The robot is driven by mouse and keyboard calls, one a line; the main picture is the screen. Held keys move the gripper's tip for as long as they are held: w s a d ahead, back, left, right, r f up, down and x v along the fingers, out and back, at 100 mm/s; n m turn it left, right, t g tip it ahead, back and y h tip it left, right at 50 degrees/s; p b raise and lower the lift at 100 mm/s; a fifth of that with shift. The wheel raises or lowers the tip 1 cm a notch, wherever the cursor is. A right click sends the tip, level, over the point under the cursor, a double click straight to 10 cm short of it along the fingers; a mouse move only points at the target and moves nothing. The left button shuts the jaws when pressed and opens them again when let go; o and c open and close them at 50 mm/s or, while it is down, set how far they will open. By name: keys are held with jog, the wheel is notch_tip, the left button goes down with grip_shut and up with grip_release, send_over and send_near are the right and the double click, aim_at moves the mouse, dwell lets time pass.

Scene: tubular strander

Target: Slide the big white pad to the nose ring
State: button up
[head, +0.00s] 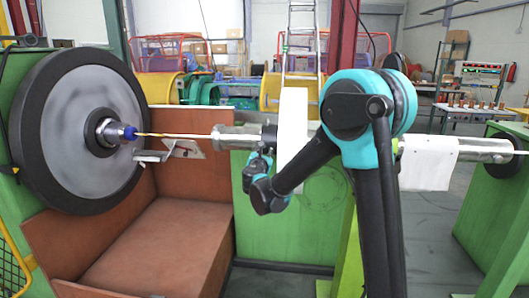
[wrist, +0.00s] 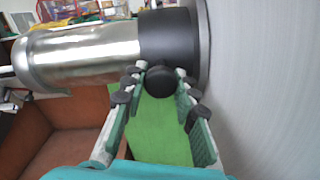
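The big white pad (head: 293,120) is a tall disc on the horizontal shaft in the head view. Its pale face (wrist: 260,80) fills the right of the wrist view. A black collar (wrist: 175,40) with a round black knob (wrist: 161,80) sits against it. Left of the collar is a bright metal cylinder (wrist: 85,55); it also shows in the head view (head: 232,137). I cannot tell which part is the nose ring. My gripper (wrist: 161,88) is open, its fingers on either side of the knob; contact is unclear. In the head view my gripper (head: 258,165) is small beneath the collar.
A large black-rimmed grey wheel (head: 75,130) with a blue-tipped hub (head: 118,132) stands left. A brown open bin (head: 165,240) lies below the shaft. A white cloth-like cover (head: 428,162) hangs on the shaft at right. A green panel (head: 285,235) stands beneath the pad.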

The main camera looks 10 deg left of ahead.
grip_shut()
jog(key=shift+a, duration=0.1)
jog(key=a, duration=1.8)
jog(key=shift+w+a, duration=0.2)
jog(key=shift+w, duration=0.05)
jog(key=shift+r, duration=0.1)
jog(key=o, duration=0.6)
grip_release()
jog(key=shift+a, duration=0.1)
jog(key=shift+s, duration=0.1)
